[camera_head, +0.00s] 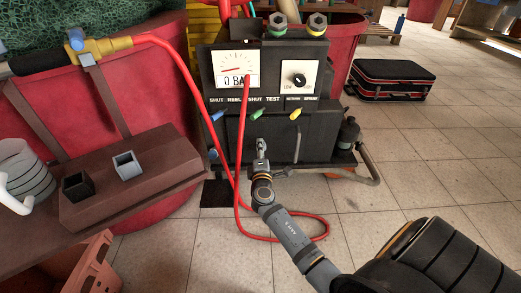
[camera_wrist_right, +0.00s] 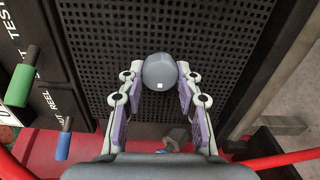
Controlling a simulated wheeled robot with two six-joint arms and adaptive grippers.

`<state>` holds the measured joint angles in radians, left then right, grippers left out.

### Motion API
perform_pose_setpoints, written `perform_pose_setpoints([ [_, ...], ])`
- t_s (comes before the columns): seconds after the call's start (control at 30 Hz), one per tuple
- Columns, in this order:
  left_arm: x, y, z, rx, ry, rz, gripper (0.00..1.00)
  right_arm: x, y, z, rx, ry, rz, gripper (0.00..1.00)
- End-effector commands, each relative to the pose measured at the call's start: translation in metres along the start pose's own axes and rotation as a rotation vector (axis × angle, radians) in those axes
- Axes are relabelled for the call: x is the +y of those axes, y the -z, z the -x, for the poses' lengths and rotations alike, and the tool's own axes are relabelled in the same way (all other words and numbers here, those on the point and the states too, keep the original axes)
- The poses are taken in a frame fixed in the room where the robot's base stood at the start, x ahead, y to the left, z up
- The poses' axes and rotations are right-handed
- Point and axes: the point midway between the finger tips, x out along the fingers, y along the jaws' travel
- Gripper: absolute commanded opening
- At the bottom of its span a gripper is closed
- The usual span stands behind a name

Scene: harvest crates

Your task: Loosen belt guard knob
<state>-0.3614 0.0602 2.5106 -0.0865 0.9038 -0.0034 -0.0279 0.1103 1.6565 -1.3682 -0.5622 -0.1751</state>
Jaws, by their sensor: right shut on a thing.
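The belt guard knob (camera_wrist_right: 160,71) is a round grey knob with a small white square mark, in front of a black perforated guard (camera_wrist_right: 100,15) in the right wrist view. My right gripper (camera_wrist_right: 159,82) has one finger on each side of the knob and is shut on it. In the head view my right gripper (camera_head: 262,149) is at the lower front of the dark machine (camera_head: 215,139), below the labelled levers. There the gripper largely hides the knob. My left gripper is not in view.
Blue, green and yellow levers (camera_head: 296,113) stick out above the gripper. A red hose (camera_head: 238,200) loops down beside my right arm onto the floor. A brown bench (camera_head: 140,185) with two small cups is at left. Tiled floor (camera_head: 420,150) is clear at right, before a black case (camera_head: 392,78).

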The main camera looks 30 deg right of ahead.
Motion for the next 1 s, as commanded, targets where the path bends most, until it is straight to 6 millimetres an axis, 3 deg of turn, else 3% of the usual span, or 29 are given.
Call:
perform_pose_setpoints([
  [0.07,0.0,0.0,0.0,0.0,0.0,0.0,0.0,0.002,0.001,-0.001,0.002,-0.004,-0.001,0.03],
  [0.1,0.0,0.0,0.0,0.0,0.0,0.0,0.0,0.002,0.001,-0.001,0.002,-0.004,-0.002,0.35],
  [0.27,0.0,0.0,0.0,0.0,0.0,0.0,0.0,0.002,0.0,-0.001,0.001,-0.003,-0.001,0.57],
  [0.57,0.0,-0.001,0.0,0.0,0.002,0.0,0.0,0.001,0.0,0.001,0.001,-0.001,-0.001,0.58],
  [0.67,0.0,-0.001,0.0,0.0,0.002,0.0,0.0,-0.001,0.001,0.01,0.001,0.001,-0.001,0.58],
  [1.0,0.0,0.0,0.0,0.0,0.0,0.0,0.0,-0.001,0.0,0.088,-0.001,0.004,-0.003,0.58],
])
